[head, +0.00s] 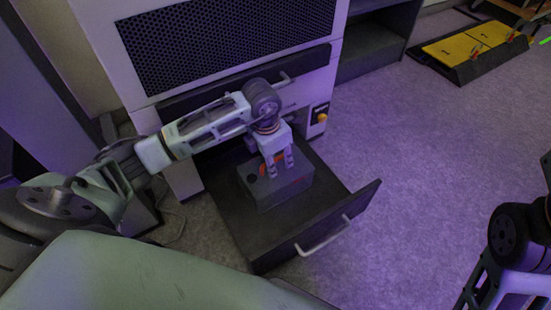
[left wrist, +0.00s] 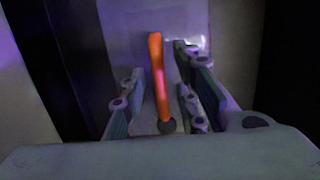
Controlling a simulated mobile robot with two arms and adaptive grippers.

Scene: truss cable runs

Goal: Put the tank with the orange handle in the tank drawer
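The tank (head: 283,192) is a dark grey box with an orange handle (left wrist: 156,75) on top. It sits inside the pulled-out tank drawer (head: 225,205), toward its middle. My left gripper (head: 278,168) is right above the tank, pointing down, with its fingers at the handle. In the left wrist view the orange handle lies between the two fingers, with a gap on both sides, so the gripper (left wrist: 163,105) looks open. The fingers hide part of the handle in the head view. My right gripper is out of view; only part of my right arm shows at the right edge.
The drawer front with its pale bar handle (head: 323,237) faces the lower right. The cabinet (head: 225,50) with a dark mesh panel stands behind. A yellow-topped floor case (head: 470,45) lies at the upper right. The purple-lit carpet (head: 420,140) is clear on the right.

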